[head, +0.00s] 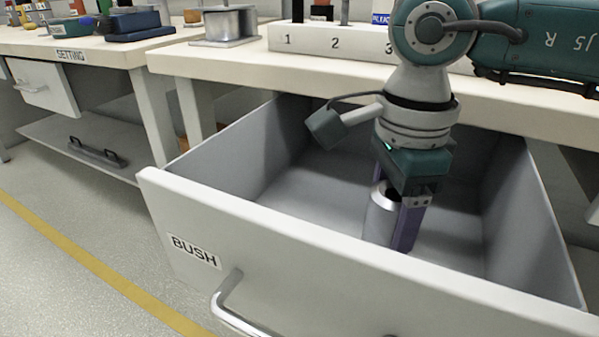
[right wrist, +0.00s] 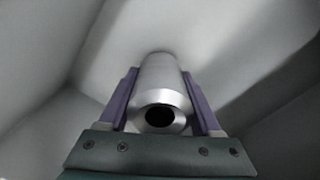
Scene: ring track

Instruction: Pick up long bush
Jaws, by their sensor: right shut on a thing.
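A silver metal bush (head: 382,213), a cylinder with a hole in its end, is inside the open drawer labelled BUSH (head: 200,225). My right gripper (head: 397,238) reaches down into the drawer and is shut on the bush. In the right wrist view the bush (right wrist: 160,85) sits between the two purple fingers of the gripper (right wrist: 162,95), with its dark hole facing the camera. I cannot tell whether the bush touches the drawer floor. My left gripper is not in view.
The drawer walls stand close around my right arm, and the rest of its floor looks empty. A worktop with a white block numbered 1, 2, 3 (head: 330,42) is behind.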

